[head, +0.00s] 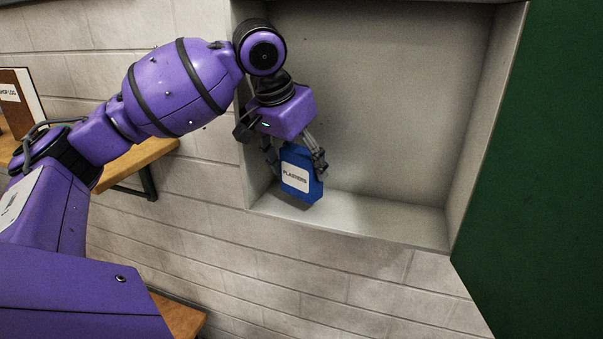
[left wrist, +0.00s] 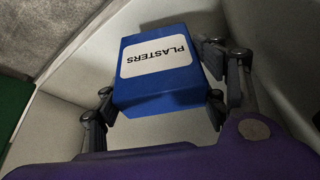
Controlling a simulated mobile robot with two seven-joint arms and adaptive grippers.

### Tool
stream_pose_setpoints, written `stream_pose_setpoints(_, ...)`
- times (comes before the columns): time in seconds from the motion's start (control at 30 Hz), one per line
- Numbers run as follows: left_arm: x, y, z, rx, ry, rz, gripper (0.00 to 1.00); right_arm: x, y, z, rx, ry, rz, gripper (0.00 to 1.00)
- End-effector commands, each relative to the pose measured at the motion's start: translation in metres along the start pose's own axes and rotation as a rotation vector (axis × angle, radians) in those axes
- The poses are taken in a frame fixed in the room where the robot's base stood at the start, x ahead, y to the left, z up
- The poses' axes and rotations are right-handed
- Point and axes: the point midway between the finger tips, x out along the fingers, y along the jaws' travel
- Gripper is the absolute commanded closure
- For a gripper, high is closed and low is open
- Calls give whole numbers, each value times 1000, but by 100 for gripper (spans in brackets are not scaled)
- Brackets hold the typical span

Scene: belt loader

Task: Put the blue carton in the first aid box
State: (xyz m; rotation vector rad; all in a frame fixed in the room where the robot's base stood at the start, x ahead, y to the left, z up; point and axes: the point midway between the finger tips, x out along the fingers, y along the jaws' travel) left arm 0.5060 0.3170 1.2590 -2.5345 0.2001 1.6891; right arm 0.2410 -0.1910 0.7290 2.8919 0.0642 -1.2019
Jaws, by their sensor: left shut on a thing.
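The blue carton (head: 301,172), with a white label reading "PLASTERS", is in my left gripper (head: 295,162). In the left wrist view the carton (left wrist: 160,75) sits between the two fingers of the gripper (left wrist: 165,103), which are shut on it. The first aid box (head: 405,222) is a pale, open wall box with its green door (head: 540,170) swung open to the right. The carton is inside the box's opening at the left end, tilted, just above or at the floor; I cannot tell whether it touches. My right gripper is not in view.
The box floor to the right of the carton is empty. The box's left wall is close beside my gripper. A wooden shelf (head: 140,163) with an upright board (head: 18,100) is on the brick wall at left. Another wooden surface (head: 178,316) shows at lower left.

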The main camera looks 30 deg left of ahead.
Motion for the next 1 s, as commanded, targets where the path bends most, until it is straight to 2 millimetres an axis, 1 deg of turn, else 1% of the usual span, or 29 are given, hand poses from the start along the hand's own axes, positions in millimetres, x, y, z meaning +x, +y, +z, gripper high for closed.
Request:
stream_pose_setpoints(0.1, 18, 0, 9, -1, -4, 0, 60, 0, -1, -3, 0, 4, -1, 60)
stream_pose_setpoints(0.2, 26, -1, 7, -1, 1, 1, 60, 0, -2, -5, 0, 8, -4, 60)
stream_pose_setpoints(0.53, 30, -2, 9, 0, -2, 1, 60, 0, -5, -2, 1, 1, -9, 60)
stream_pose_setpoints(0.57, 30, -2, 9, 0, -1, 0, 33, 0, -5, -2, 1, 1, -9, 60)
stream_pose_setpoints(0.7, 30, -2, 9, 0, -1, 1, 16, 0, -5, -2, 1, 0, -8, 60)
stream_pose_setpoints(1.0, 30, -1, 8, -1, -1, 1, 16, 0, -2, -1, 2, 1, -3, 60)
